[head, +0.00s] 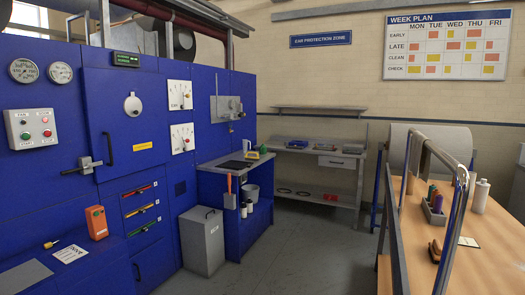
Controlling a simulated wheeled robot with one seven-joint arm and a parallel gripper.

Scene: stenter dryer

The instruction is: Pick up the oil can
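I cannot tell for certain which thing is the oil can. A small yellow object and a pale one (252,154) stand at the back of the blue side bench (215,166), too small to make out. Small pale bottles (249,207) sit low at the blue bench's side. My gripper is not in view.
The blue dryer (150,190) with gauges and switches fills the left. An orange box (97,222) stands on its front ledge. A grey bin (202,243) is on the floor. A grey shelf bench (310,165) stands at the back wall. The middle floor (305,250) is clear.

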